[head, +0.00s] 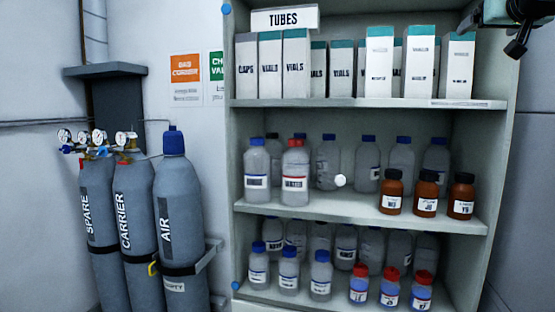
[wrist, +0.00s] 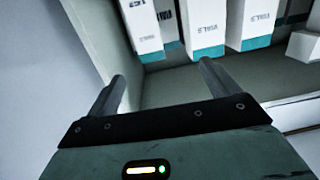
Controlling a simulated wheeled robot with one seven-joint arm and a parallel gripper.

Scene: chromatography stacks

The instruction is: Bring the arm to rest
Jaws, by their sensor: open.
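My gripper (wrist: 165,95) shows in the wrist view with its two grey fingers apart and nothing between them. The wrist view looks toward the shelf's white vials boxes (wrist: 206,38), which appear upside down there, beyond the fingertips. In the head view, a dark part of my arm (head: 517,45) shows at the top right corner, in front of the shelf unit's upper right side. The fingers are hard to make out in that view.
A shelf unit (head: 370,103) holds boxes under a TUBES sign (head: 285,19), clear bottles (head: 257,168) and brown bottles (head: 427,193). Grey gas cylinders (head: 180,212) with gauges stand at the left. The wall between cylinders and shelf is clear apart from signs (head: 186,80).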

